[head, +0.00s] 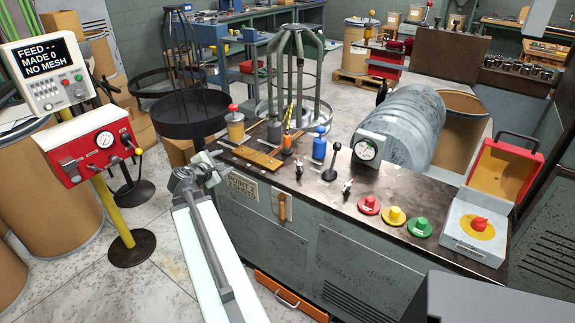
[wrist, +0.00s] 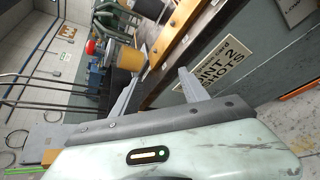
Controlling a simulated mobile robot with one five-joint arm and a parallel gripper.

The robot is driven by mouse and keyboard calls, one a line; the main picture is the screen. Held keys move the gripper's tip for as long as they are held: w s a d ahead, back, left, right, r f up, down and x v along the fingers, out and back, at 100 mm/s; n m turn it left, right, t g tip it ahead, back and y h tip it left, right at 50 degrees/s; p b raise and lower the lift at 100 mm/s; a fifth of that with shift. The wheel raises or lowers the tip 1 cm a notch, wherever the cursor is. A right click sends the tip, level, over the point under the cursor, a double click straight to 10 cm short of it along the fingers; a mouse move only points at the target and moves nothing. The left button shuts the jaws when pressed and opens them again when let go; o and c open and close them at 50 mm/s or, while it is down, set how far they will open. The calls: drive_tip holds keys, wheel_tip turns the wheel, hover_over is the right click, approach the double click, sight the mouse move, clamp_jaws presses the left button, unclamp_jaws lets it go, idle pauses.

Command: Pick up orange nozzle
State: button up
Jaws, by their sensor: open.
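The orange nozzle (head: 287,143) is a small orange piece standing on the dark bench top, left of a blue bottle (head: 319,143), with a yellow-and-black striped stick rising at it. I cannot make it out for sure in the wrist view. My gripper (head: 213,165) is open and empty at the bench's left front edge, to the left of the nozzle and apart from it. In the wrist view my two grey fingers (wrist: 163,65) are spread near the bench edge, beside a yellow container (wrist: 125,60).
A black-knobbed lever (head: 333,160) and a gauge (head: 367,149) stand to the right. A wire cage (head: 293,75) rises behind.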

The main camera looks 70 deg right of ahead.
sight(287, 142)
drive_tip(key=s+d+n+h+b, duration=0.1)
drive_tip(key=s+d+n, duration=0.2)
drive_tip(key=s+d, duration=0.1)
drive_tip(key=s+d+n+h+b, duration=0.1)
drive_tip(key=s+d+n+b, duration=0.1)
drive_tip(key=s+d, duration=0.3)
drive_tip(key=s+d+n+g+h+b, duration=0.1)
drive_tip(key=s+d+n+h+b, duration=0.1)
drive_tip(key=s+d+n, duration=0.2)
drive_tip(key=shift+s+d+r, duration=0.1)
drive_tip(key=shift+s+d, duration=0.15)
drive_tip(key=shift+s, duration=0.3)
drive_tip(key=shift+s+d+r, duration=0.15)
drive_tip(key=shift+s+d, duration=0.1)
drive_tip(key=shift+s, duration=0.3)
drive_tip(key=shift+s+d+r, duration=0.1)
drive_tip(key=shift+s+d, duration=0.15)
drive_tip(key=shift+s, duration=0.3)
drive_tip(key=shift+s+d+r+n, duration=0.2)
drive_tip(key=shift+s+n, duration=0.15)
drive_tip(key=shift+n, duration=0.05)
drive_tip(key=d, duration=0.8)
drive_tip(key=shift+w+r, duration=0.15)
drive_tip(key=shift+a, duration=0.15)
clamp_jaws()
